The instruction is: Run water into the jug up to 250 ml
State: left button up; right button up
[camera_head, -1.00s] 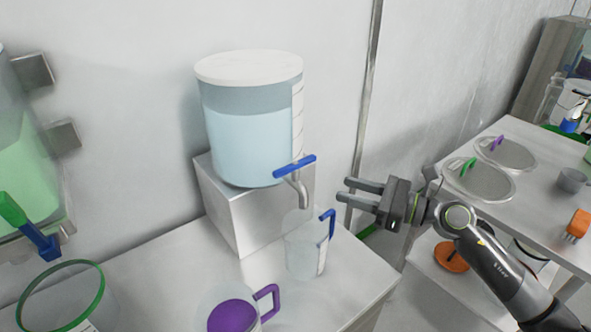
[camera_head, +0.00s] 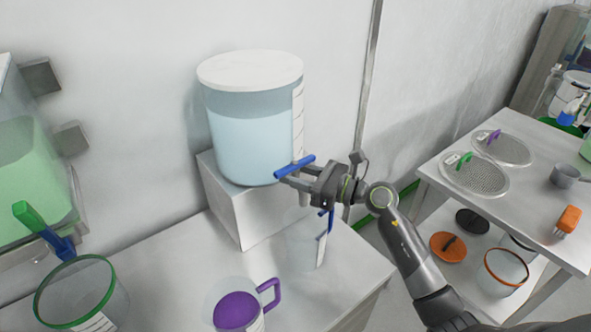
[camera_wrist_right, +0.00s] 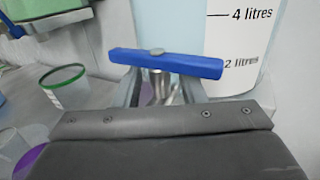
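The clear water tank (camera_head: 250,140) with a white lid stands on a metal block, its blue tap handle (camera_head: 294,166) at the lower right. In the right wrist view the handle (camera_wrist_right: 165,63) lies crosswise ahead of the palm. My right gripper (camera_head: 292,180) is at the tap, its two fingers apart, with the metal spout (camera_wrist_right: 160,88) between them. I cannot tell whether they touch the handle. The clear jug (camera_head: 304,248) with a blue handle stands below the spout, partly hidden by the gripper. No water shows in it or running. My left gripper is out of view.
A jug with a purple inside (camera_head: 237,310) and a green-rimmed container (camera_head: 82,292) stand at the front left of the bench. The metal block (camera_head: 245,225) is behind the clear jug. A side table (camera_head: 520,215) with sieves is at right.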

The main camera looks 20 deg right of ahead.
jog(key=shift+w+a, duration=0.1)
jog(key=shift+w, duration=0.05)
grip_shut()
jog(key=shift+f+b, duration=0.15)
jog(key=shift+b, duration=0.3)
jog(key=n+g+y+b, duration=0.2)
jog(key=g+b, duration=0.1)
jog(key=b, duration=0.4)
jog(key=n+g+y+b, duration=0.2)
jog(key=n+g+b, duration=0.1)
jog(key=b, duration=0.5)
jog(key=shift+f+n+g, duration=0.1)
jog(key=shift+n+g, duration=0.2)
jog(key=shift+g, duration=0.5)
jog(key=shift+g+b, duration=0.3)
jog(key=shift+b, duration=0.2)
jog(key=shift+r+n+g+y+b, duration=0.2)
jog(key=shift+n+g+y+b, duration=0.15)
jog(key=shift+n+b, duration=0.2)
